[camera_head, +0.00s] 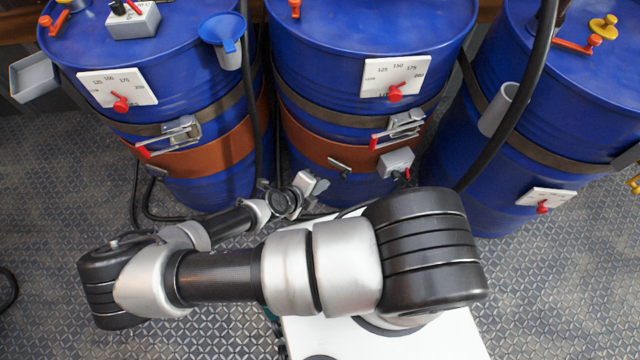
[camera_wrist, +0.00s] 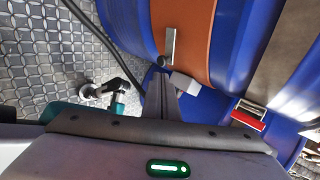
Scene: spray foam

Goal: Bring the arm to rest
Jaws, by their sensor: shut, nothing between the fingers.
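My arm is folded across the front of the head view, its elbow out to the left. My gripper end (camera_head: 308,186) is small and partly hidden behind the wrist, low in front of the middle blue drum (camera_head: 350,100). In the wrist view the fingers of my gripper (camera_wrist: 162,80) are together with nothing between them. Their tips point toward the brown band (camera_wrist: 183,30) around a blue drum (camera_wrist: 228,60). I cannot tell whether the tips touch anything.
A left drum (camera_head: 190,75) and a right drum (camera_head: 580,80) flank the middle one. A grey switch box (camera_head: 397,162) and a red-handled latch (camera_head: 400,128) stick out from the middle drum. A black hose (camera_head: 520,110) hangs at right. Patterned floor (camera_head: 50,190) is open at left.

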